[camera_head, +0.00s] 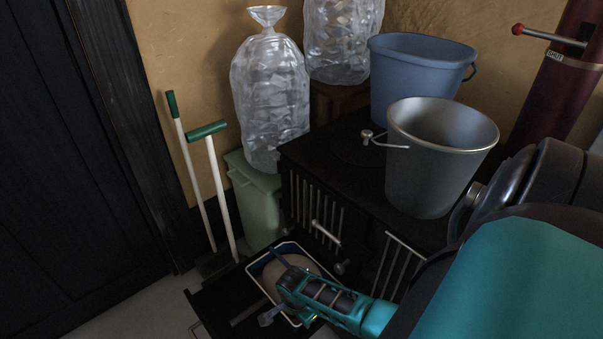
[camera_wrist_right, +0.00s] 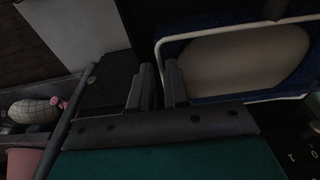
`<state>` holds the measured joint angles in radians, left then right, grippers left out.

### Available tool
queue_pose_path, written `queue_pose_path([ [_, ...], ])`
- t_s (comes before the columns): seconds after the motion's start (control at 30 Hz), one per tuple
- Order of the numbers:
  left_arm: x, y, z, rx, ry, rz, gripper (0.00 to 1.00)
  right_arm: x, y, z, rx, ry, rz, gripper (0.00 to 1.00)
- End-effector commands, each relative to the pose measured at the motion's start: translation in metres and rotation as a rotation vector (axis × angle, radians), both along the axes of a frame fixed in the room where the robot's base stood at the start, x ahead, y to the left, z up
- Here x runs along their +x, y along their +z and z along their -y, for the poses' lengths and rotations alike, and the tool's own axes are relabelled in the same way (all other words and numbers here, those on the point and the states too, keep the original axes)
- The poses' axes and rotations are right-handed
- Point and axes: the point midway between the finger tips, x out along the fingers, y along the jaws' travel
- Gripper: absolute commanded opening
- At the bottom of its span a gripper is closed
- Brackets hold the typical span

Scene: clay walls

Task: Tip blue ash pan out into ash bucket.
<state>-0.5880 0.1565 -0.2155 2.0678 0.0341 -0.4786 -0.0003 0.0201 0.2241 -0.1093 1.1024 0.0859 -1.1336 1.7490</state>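The blue ash pan (camera_head: 257,275) has a white rim and holds a pale heap of ash (camera_head: 292,270). It sits level in the pulled-out black drawer at the stove's foot. My right gripper (camera_head: 277,290) is over the pan's near part, its fingers apart. In the right wrist view the fingers (camera_wrist_right: 160,82) show a gap, with the pan's rim (camera_wrist_right: 240,98) close beside them; contact is unclear. The grey metal bucket (camera_head: 430,175), which looks like the ash bucket, stands upright on the stove. Its inside is only partly visible. My left gripper is not in view.
A blue bucket (camera_head: 412,75) stands behind the metal one. Clear filled bags (camera_head: 270,95) stand at the back, one above a green bin (camera_head: 258,205). Green-handled tools (camera_head: 217,180) lean on the wall. A red pipe (camera_head: 560,80) rises at right. Floor shows at lower left.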

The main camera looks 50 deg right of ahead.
Motion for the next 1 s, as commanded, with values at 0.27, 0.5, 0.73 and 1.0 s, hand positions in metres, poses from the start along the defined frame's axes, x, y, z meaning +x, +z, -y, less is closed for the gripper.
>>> queue_pose_path([
  [0.27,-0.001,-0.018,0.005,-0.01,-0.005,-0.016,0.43,0.0,-0.037,0.005,0.0,0.0,0.001,0.16],
  [0.5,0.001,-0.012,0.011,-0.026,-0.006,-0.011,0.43,0.0,-0.041,0.006,0.0,0.0,0.002,0.16],
  [0.73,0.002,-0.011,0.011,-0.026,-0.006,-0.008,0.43,0.0,-0.041,0.006,0.0,0.0,0.002,0.09],
  [1.0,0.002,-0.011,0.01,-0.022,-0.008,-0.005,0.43,0.0,-0.041,0.006,0.0,0.0,0.002,0.0],
])
